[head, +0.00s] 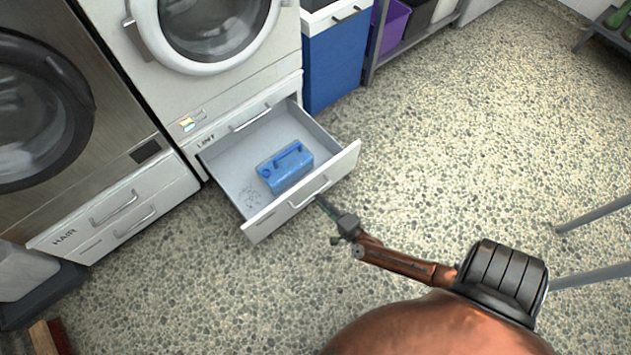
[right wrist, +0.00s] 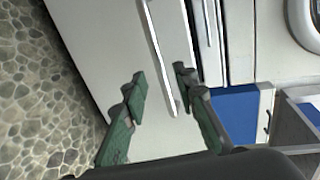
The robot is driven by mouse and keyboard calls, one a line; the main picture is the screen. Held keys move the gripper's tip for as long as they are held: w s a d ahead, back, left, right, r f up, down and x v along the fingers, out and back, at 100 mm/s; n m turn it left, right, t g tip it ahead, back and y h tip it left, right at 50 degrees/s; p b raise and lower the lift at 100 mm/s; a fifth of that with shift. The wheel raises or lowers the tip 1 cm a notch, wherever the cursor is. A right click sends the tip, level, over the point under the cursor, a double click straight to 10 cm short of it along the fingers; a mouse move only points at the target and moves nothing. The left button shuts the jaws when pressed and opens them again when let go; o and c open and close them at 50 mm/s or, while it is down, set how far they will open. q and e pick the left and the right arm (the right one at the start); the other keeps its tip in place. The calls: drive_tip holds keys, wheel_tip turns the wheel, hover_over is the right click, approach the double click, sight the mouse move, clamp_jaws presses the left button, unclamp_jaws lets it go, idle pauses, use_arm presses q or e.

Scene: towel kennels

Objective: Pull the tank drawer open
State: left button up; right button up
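The tank drawer (head: 272,221) under the light washing machine stands pulled well out. A blue tank (head: 287,167) with a top handle lies inside it. The drawer's bar handle (head: 309,193) is on its front panel; it also shows in the right wrist view (right wrist: 158,48). My right gripper (head: 322,204) is at this handle. In the right wrist view its green-padded fingers (right wrist: 161,88) are spread, one on each side of the bar's end, with gaps visible. My left gripper is not in view.
A second drawer front marked LINT (head: 252,117) with its own handle is behind the open drawer. A blue bin (head: 335,62) stands to the right of the machine. Drawers marked HAIR (head: 115,212) are at left. The speckled floor (head: 450,150) at right is clear; metal legs (head: 592,214) stand at the right edge.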

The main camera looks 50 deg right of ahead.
drive_tip(key=v, duration=0.7)
idle(0.4)
